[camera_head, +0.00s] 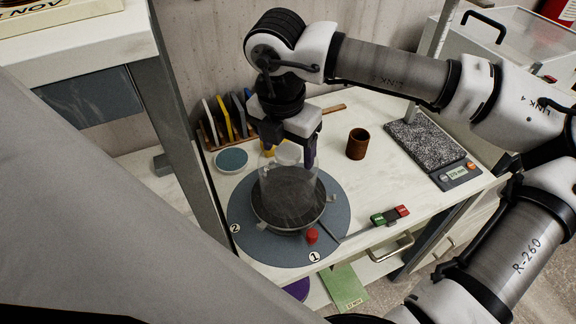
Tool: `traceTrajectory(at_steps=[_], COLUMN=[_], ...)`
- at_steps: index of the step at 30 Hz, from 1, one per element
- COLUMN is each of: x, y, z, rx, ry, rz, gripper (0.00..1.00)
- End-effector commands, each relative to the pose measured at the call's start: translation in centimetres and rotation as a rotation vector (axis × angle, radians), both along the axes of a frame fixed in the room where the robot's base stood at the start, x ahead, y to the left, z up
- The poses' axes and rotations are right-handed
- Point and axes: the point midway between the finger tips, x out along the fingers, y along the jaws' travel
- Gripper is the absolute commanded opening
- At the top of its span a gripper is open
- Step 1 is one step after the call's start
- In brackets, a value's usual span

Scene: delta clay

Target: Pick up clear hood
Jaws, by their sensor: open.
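The clear hood (289,191) is a see-through cylinder with a narrower top. It stands upright over a dark round plate (290,226) on a grey round mat (249,240). My gripper (288,158) is open and points down at the hood's top, with dark fingers to either side of it. I cannot tell whether the fingers touch the hood. The gripper body partly hides the hood's top.
A brown cup (357,144) stands right of the hood. A rack (228,120) of upright panels and a small blue-topped dish (231,160) are behind left. A red knob (312,235) is in front. A speckled slab (425,140) lies at the right.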

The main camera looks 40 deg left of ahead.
Motion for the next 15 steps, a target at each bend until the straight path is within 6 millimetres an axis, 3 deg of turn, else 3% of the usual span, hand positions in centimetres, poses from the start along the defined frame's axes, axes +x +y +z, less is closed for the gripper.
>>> traceTrajectory(at_steps=[6, 15], x=[0.01, 0.02], y=[0.01, 0.00], z=[-0.12, -0.08], rx=[0.000, 0.000], ry=[-0.001, -0.001], rz=[0.000, 0.000], gripper=[0.69, 0.29])
